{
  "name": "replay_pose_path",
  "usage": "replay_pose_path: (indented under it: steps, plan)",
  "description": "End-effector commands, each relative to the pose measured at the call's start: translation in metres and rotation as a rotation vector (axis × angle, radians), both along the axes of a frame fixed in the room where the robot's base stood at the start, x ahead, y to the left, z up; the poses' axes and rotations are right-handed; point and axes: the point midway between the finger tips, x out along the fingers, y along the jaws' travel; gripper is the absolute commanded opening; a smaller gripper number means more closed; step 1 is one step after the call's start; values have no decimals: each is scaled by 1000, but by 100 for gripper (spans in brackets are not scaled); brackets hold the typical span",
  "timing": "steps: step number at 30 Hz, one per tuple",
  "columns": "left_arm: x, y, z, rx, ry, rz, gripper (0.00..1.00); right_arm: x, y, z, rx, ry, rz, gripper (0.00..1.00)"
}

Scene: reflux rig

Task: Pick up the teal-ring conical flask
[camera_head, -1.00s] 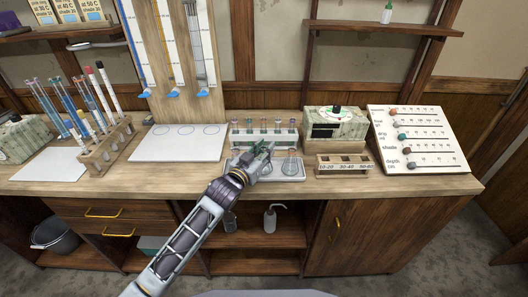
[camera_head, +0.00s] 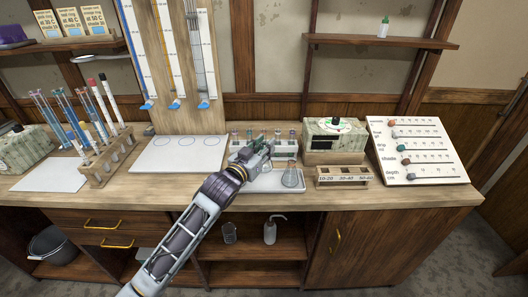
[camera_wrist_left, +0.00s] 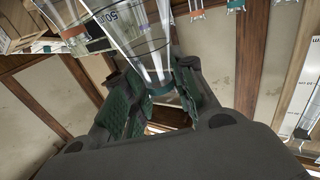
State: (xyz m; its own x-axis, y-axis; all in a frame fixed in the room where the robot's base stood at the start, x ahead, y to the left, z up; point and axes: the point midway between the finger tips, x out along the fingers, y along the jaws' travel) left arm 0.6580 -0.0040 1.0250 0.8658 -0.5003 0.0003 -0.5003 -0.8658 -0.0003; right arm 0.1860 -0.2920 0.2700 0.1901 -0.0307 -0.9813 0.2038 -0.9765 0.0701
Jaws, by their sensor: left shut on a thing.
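The teal-ring conical flask (camera_wrist_left: 137,30) fills the top of the left wrist view. It is clear glass with printed volume marks, and a teal ring (camera_wrist_left: 160,88) sits on its neck. My left gripper (camera_wrist_left: 157,98) is shut on it at the neck, the green pads on either side of it. In the head view my left gripper (camera_head: 258,148) is over the back of the white tray (camera_head: 262,187), and the flask is mostly hidden there by the gripper. My right gripper is not in view.
Another conical flask (camera_head: 291,177) stands in the tray just right of my gripper. Behind is a rack with several tubes (camera_head: 292,139). A labelled wooden block (camera_head: 343,179) and a dial box (camera_head: 334,141) are to the right. A white mat (camera_head: 178,154) lies left.

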Motion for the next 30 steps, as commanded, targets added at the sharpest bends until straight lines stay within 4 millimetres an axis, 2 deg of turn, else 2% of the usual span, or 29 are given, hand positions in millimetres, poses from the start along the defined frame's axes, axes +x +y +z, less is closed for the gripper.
replay_pose_path:
  steps: [13, 22, 30]
  plan:
    - [0, 0, 26, -1, -2, 0, 0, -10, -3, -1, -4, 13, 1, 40]
    - [0, 0, 31, 0, 0, 0, 0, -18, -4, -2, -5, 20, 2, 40]
    - [0, 0, 32, -1, 1, 0, 0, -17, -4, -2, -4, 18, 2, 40]
